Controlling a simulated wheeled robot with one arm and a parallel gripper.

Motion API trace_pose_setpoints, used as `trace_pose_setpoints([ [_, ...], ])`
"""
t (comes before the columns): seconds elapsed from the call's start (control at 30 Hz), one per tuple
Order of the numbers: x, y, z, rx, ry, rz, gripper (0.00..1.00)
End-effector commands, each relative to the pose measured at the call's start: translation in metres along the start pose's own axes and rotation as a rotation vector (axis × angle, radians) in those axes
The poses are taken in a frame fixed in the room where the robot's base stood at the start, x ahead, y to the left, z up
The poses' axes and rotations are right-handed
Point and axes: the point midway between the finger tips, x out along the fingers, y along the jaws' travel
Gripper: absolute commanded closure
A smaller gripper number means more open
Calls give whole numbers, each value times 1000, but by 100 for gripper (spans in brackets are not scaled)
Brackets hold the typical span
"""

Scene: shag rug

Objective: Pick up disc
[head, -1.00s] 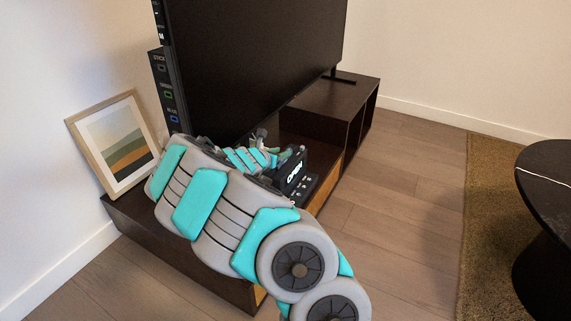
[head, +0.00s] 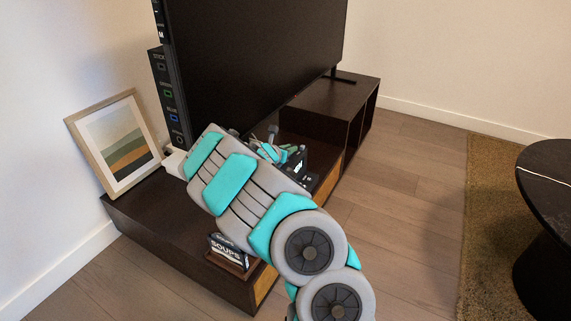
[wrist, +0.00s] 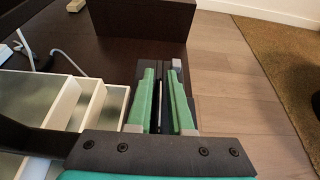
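My gripper (wrist: 162,75) points down over the dark TV stand, its two green fingers close together with a narrow dark gap. A thin pale line shows in that gap; I cannot tell whether it is the disc seen edge-on. Dark and grey pieces show around the fingers. No disc can be made out clearly in either view. In the head view my gripper (head: 278,152) is small, just in front of the TV and partly hidden by my arm. A black item with white marks (head: 298,164) shows right beside it.
The TV (head: 265,70) stands on the dark TV stand (head: 150,215). A framed picture (head: 115,142) leans at left, and a book marked SOUPS (head: 228,250) sits near the front. Pale-edged items (wrist: 90,105) lie left of the fingers. Floor (head: 390,200) at right is clear.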

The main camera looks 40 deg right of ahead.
Motion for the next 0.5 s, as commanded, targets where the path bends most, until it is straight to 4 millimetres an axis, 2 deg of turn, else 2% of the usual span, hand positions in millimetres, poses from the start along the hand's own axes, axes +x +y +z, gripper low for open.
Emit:
trace_pose_setpoints([
  [0.03,0,0,0,0,0,0,88],
  [0.13,0,0,0,0,0,0,99],
  [0.17,0,0,0,0,0,0,100],
  [0.5,0,0,0,0,0,0,100],
])
